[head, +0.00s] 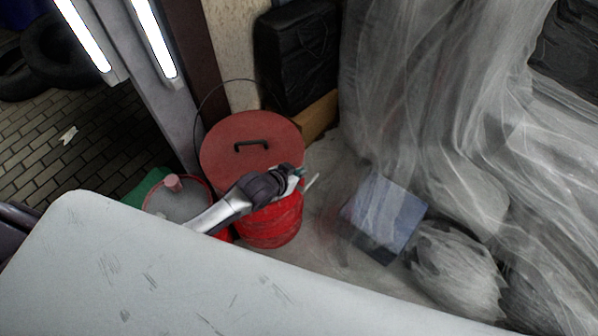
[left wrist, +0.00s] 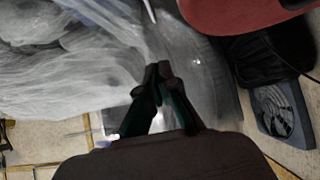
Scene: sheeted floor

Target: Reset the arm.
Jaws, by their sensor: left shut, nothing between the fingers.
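My left gripper (head: 291,181) is in front of the red bucket (head: 270,222) in the head view, beside the bucket's red lid (head: 240,165). In the left wrist view its two dark fingers (left wrist: 158,72) come together at the tips, with nothing held between them. My left forearm reaches in from the left, over the near white surface's far edge. Part of the bucket is hidden behind the gripper. My right gripper is not in view.
A white scratched surface (head: 150,270) fills the foreground. A bluish box (head: 385,212) under translucent sheeting (head: 440,110) is at the right. A black case (head: 297,55) stands behind.

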